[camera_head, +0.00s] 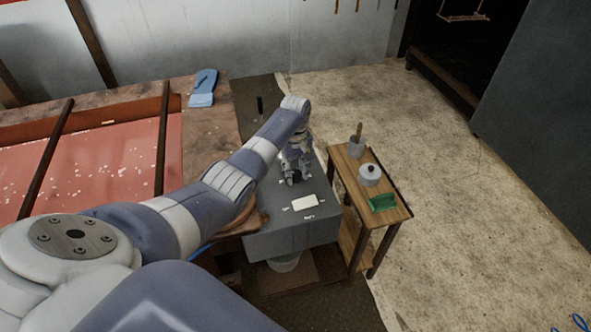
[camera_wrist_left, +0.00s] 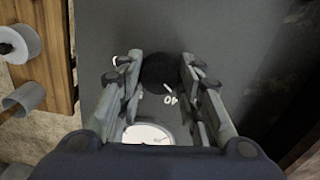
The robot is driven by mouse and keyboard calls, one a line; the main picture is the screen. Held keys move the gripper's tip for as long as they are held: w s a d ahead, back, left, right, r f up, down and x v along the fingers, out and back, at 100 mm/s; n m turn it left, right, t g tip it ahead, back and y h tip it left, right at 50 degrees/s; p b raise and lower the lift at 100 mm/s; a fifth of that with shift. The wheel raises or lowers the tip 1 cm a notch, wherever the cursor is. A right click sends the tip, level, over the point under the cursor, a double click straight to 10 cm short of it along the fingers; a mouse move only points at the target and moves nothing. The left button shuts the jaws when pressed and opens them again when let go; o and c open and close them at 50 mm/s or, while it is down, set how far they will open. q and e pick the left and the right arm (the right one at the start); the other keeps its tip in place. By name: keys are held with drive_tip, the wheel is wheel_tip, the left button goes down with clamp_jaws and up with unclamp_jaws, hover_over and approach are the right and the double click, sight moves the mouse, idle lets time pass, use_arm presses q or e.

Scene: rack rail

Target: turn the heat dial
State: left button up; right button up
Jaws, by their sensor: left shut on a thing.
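The heat dial is a round black knob on top of a grey box (camera_head: 290,240). In the left wrist view the dial (camera_wrist_left: 161,73) sits between the two fingers of my left gripper (camera_wrist_left: 161,76), which is shut on it. A white pointer mark and the printed number 40 show beside the dial. In the head view my left gripper (camera_head: 294,179) points down onto the box top and mostly hides the dial. My right gripper is not in view.
A white panel (camera_head: 305,202) lies on the box top; a round white face (camera_wrist_left: 148,134) shows in the wrist view. A wooden side table (camera_head: 352,181) at right holds a lidded pot (camera_head: 370,174), a cup (camera_head: 356,145) and a green object (camera_head: 382,202). A blue mitt (camera_head: 203,87) lies at back left.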

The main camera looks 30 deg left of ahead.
use_arm(q)
drive_tip(key=m+p, duration=0.1)
drive_tip(key=m, duration=0.2)
drive_tip(key=shift+r, duration=0.1)
drive_tip(key=m+p, duration=0.1)
drive_tip(key=m, duration=0.8)
drive_tip(key=shift+p, duration=0.3)
drive_tip(key=shift+m, duration=2.1)
drive_tip(key=o, duration=1.1)
